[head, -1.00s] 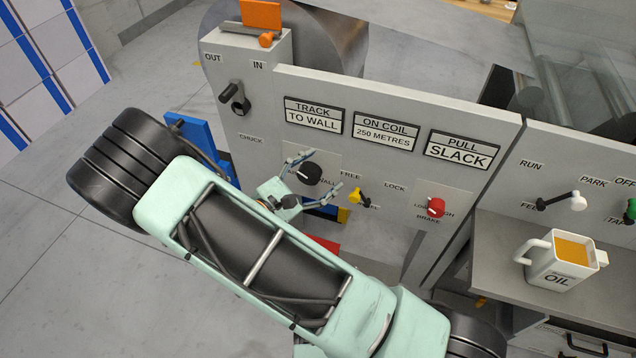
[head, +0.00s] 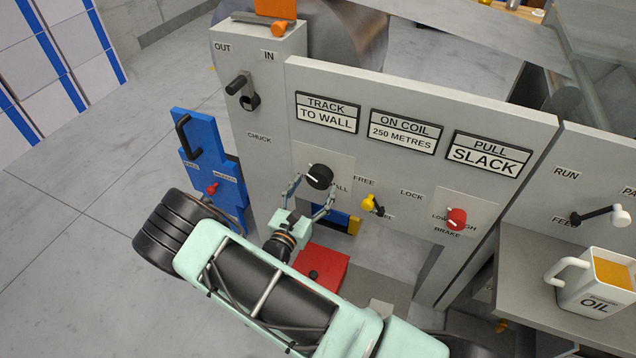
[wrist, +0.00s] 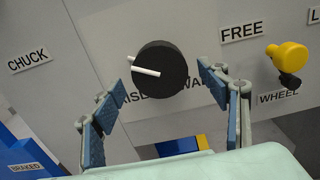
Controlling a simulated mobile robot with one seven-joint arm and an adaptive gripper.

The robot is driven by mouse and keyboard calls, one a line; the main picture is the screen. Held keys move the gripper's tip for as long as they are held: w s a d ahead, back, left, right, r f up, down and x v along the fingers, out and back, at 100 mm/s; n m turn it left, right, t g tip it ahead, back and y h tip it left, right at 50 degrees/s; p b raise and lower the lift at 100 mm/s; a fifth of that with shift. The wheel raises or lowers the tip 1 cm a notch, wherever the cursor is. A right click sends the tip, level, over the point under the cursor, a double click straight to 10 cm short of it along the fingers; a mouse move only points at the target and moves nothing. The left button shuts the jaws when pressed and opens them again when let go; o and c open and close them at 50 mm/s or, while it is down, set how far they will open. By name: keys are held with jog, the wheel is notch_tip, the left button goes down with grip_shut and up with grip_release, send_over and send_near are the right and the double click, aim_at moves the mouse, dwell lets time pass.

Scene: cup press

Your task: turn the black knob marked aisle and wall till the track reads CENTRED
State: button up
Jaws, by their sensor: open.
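The black knob (head: 319,177) with a white pointer line is on the grey panel (head: 270,185). In the wrist view the knob (wrist: 160,70) sits above a partly hidden label reading about "AISLE" and "WALL", its pointer line aimed left and slightly up. The track sign (head: 327,112) reads "TRACK TO WALL". My gripper (head: 307,192) is open, its fingers on either side of and just below the knob. In the wrist view my gripper (wrist: 165,85) has one finger left and one right of the knob, with gaps; neither visibly touches it.
Right of the knob are a yellow free/lock wheel lever (head: 372,204) and a red brake knob (head: 456,218). A chuck lever (head: 243,90) is upper left. A blue unit (head: 205,165) stands left, a red box (head: 322,268) below. An oil mug (head: 592,283) stands right.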

jog(key=shift+x, duration=1.5)
jog(key=shift+c, duration=0.3)
jog(key=c, duration=1.1)
jog(key=shift+n, duration=0.3)
jog(key=shift+n+p, duration=0.65)
jog(key=shift+n, duration=1.95)
jog(key=o, duration=1.2)
jog(key=shift+c, duration=0.2)
